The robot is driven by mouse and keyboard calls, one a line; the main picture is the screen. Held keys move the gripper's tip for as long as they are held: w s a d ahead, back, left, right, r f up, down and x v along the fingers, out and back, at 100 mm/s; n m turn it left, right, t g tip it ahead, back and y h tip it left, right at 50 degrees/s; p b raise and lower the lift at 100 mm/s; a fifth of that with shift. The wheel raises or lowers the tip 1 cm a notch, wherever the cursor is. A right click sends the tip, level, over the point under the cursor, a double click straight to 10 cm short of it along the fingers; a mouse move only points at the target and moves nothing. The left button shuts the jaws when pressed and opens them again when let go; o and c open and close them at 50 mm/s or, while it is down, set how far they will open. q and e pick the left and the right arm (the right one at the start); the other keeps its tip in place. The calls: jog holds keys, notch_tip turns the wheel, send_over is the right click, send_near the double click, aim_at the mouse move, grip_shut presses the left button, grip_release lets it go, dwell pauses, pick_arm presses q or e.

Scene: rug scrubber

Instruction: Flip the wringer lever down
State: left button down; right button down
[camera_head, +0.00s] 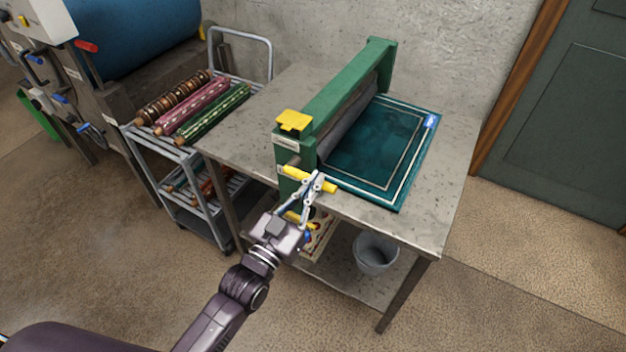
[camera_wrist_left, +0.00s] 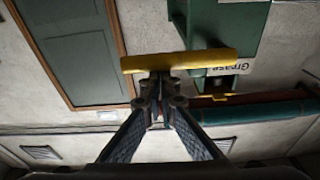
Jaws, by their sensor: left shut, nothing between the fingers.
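The green wringer (camera_head: 345,90) stands on a grey table, with a dark roller under its top beam. A yellow bar (camera_head: 296,172), apparently the lever, sticks out sideways low on the wringer's near post. It spans the left wrist view (camera_wrist_left: 205,60) just beyond my fingertips. My left gripper (camera_head: 318,178) is shut and empty, its tips at or very near the bar; I cannot tell whether they touch. A second yellow piece (camera_head: 294,217) shows lower down, partly hidden by the gripper. My right gripper is in neither view.
A teal rug (camera_head: 375,147) lies flat on the table (camera_head: 380,219) by the roller. A grey bucket (camera_head: 376,253) stands on the lower shelf. A cart (camera_head: 180,149) with rolled rugs stands left. A green door (camera_head: 565,130) is at right.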

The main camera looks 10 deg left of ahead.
pick_arm(q)
jog(key=shift+f, duration=0.3)
